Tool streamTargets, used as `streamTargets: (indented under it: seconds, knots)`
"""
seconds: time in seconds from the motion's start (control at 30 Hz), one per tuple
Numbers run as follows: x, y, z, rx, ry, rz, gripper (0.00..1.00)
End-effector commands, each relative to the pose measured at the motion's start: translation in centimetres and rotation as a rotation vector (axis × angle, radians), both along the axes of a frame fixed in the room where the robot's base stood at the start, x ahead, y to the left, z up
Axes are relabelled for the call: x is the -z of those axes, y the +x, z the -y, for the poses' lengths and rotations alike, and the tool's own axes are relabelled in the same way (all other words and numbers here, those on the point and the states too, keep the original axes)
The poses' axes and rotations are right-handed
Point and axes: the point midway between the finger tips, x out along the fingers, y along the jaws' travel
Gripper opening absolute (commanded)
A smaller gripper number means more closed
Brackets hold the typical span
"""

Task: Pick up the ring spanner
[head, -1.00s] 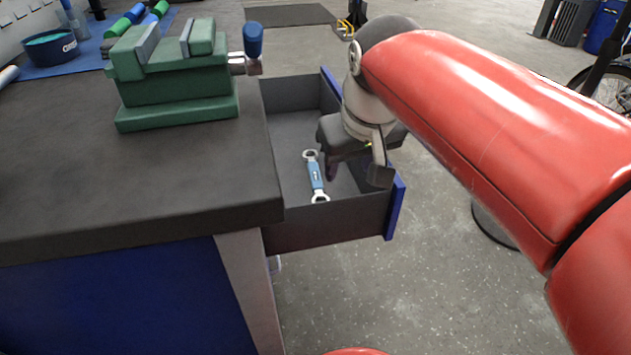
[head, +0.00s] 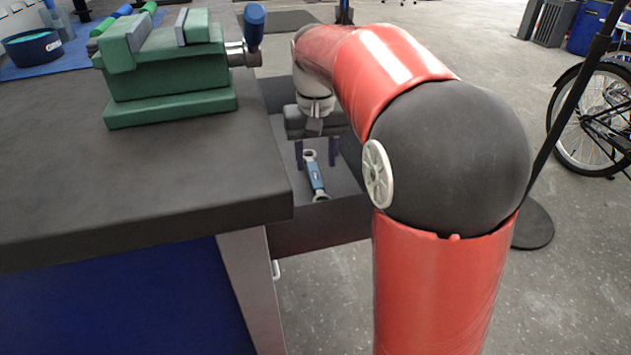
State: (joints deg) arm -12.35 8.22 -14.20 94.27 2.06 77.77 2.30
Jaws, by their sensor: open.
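The ring spanner (head: 314,178) lies in the open drawer (head: 315,228) of the workbench. It has a blue middle and a silver ring at each end, and it points from the far left to the near right. My gripper (head: 316,160) is open and points down over the drawer, at the far end of the spanner. Its two dark fingers show on either side of the far ring. I cannot tell how high the fingertips are above the drawer floor. My red arm hides the right part of the drawer.
The workbench top (head: 150,185) stands left of the drawer. A green vice (head: 170,80) with a blue-ended handle (head: 254,22) sits on it, close to my gripper's left. A bike wheel (head: 600,118) and a stand base (head: 533,228) are at the right. Open floor lies between.

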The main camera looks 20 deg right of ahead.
Motion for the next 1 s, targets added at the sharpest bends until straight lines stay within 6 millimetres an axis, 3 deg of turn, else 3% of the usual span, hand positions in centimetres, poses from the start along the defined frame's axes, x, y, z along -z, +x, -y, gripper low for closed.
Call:
streamTargets:
  seconds: [0.03,0.2,0.5,0.83,1.0]
  knots:
    - [1.1,0.0,-0.2,-0.001,0.000,-0.004,0.47]
    - [3.1,0.1,-0.2,-0.001,0.000,-0.002,0.47]
    - [3.4,0.1,-0.2,-0.001,0.000,0.000,0.46]
    - [3.4,0.1,-0.2,-0.001,0.000,0.000,0.03]
    - [3.3,0.1,-0.2,-0.001,0.000,0.001,0.00]
